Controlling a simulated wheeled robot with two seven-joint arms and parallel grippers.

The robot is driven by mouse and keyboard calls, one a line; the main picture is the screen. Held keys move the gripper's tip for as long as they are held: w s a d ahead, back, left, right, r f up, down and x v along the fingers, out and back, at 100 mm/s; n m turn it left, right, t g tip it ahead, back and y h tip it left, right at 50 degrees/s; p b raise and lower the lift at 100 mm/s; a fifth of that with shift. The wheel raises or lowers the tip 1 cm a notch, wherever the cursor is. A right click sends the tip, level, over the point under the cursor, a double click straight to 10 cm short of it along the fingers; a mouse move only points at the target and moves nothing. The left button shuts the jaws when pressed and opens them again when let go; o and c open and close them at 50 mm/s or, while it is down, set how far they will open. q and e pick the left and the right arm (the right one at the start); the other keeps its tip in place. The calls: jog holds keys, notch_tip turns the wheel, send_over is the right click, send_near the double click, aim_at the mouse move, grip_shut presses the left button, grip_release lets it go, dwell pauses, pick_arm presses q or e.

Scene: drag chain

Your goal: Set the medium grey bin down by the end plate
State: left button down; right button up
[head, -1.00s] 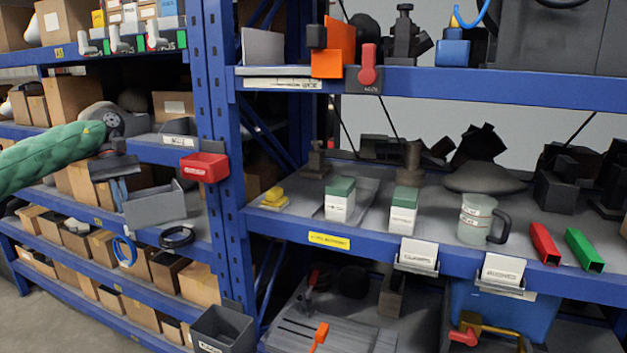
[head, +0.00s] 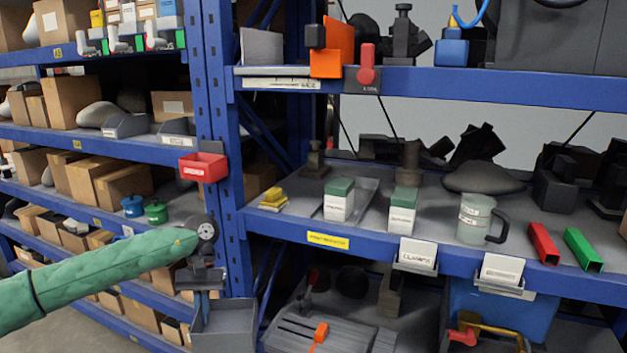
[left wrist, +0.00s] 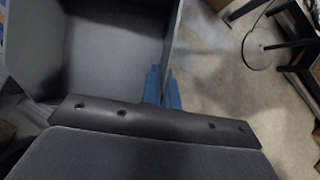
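The grey bin (head: 225,328) is open-topped and hangs from my left gripper (head: 207,300) at the bottom of the head view, in front of the blue upright. The blue fingers are shut on its wall. In the left wrist view the bin's hollow inside (left wrist: 95,45) looks empty, and the fingers (left wrist: 160,88) grip its right wall. Its underside is out of sight, so I cannot tell whether it touches anything. I cannot make out a separate end plate; the blue rack upright (head: 208,120) stands at the shelf's end. My right gripper is not in view.
A red bin (head: 204,167) hangs on the upright above my gripper. Blue (head: 132,206) and green (head: 156,211) round items stand on the left shelf behind my arm. The right rack's lower shelf holds a grey slotted tray (head: 325,330). Bare floor (left wrist: 235,95) shows in the left wrist view.

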pick_arm(q)
jog(key=s+d+f, duration=0.2)
jog(key=s+f, duration=0.1)
jog(key=f, duration=0.3)
jog(key=s+d+f+m, duration=0.1)
jog(key=s+d+f, duration=0.2)
jog(key=s+f, duration=0.1)
jog(key=shift+s+d+f+y, duration=0.2)
jog(key=shift+d+f+y, duration=0.15)
jog(key=shift+f, duration=0.5)
